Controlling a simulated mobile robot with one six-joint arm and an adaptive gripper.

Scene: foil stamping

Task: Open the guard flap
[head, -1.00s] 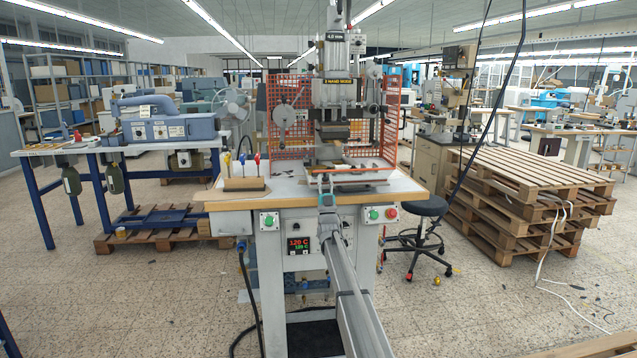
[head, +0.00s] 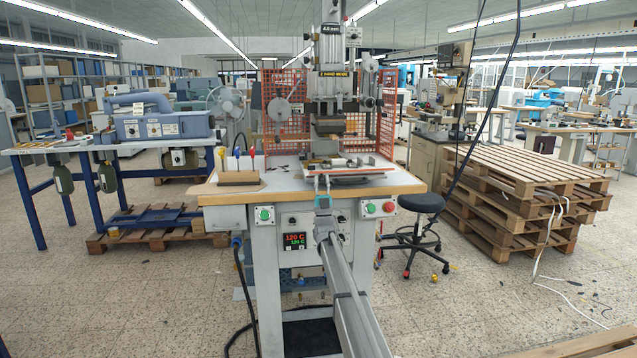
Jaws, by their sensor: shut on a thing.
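The guard flap (head: 352,180) shows as a low, thin orange-red edge across the front of the press bed, close to the worktable top. My gripper (head: 322,179) reaches in from the front, over the table's front edge. It is shut on the left part of the flap's edge. The fingers are small in this view and the exact contact is hard to make out. The stamping press (head: 330,100) stands upright behind the flap, with its head raised above the bed.
Orange mesh guards (head: 285,112) stand behind and beside the press. A wooden block with coloured-handled tools (head: 238,177) sits at the left of the worktable (head: 405,184). A black stool (head: 421,203) and stacked pallets (head: 510,190) are on the right.

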